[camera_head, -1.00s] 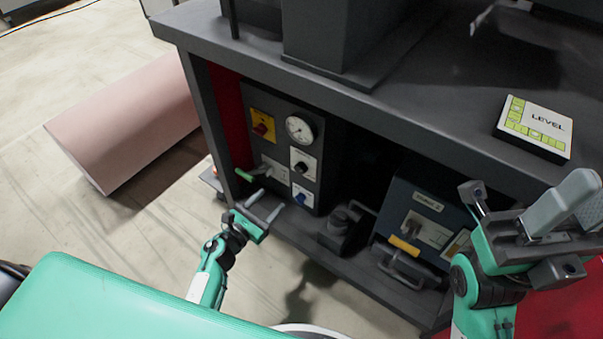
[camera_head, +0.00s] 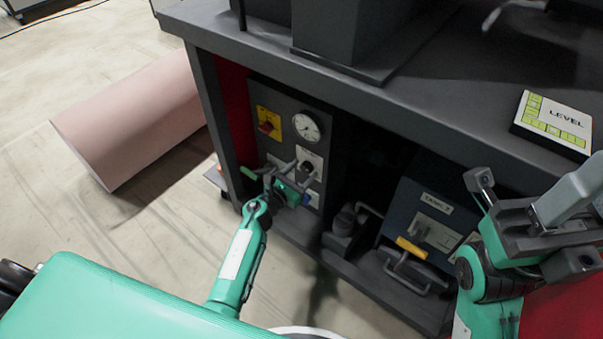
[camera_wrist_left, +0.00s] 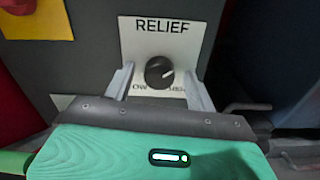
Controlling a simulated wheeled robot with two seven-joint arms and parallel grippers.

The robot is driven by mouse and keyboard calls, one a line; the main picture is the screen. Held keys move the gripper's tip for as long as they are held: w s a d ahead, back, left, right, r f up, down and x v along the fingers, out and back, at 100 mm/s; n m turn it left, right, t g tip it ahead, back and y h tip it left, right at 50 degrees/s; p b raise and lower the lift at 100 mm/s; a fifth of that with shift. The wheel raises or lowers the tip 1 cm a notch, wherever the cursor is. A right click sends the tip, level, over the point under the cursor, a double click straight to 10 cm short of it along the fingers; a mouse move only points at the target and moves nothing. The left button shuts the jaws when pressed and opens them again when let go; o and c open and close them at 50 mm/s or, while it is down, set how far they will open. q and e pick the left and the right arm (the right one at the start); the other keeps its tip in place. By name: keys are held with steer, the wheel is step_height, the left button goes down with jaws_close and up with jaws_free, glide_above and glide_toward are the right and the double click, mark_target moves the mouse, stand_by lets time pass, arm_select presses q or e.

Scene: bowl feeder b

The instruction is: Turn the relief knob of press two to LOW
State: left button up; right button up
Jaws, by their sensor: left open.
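The relief knob (camera_wrist_left: 159,72) is a round black knob on a white plate marked RELIEF (camera_wrist_left: 160,30) in the left wrist view. Its pale pointer mark faces right and slightly up. The plate's lower lettering is partly hidden by my fingers. My left gripper (camera_wrist_left: 160,84) is open, with one finger on either side of the knob in that view; I cannot tell whether they touch it. In the head view the left gripper (camera_head: 288,166) is at the dark control panel (camera_head: 278,98), partly covering the knob's plate. My right gripper (camera_head: 560,205) is at the right edge, its opening unclear.
A gauge (camera_head: 307,127) and a red switch on a yellow plate (camera_head: 270,123) sit above on the panel. A green-tipped lever (camera_head: 250,173) is to its left. The bench top (camera_head: 400,105) overhangs the panel.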

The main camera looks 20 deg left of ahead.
arm_select(q)
steer(key=c, duration=1)
steer(key=shift+n, duration=0.3)
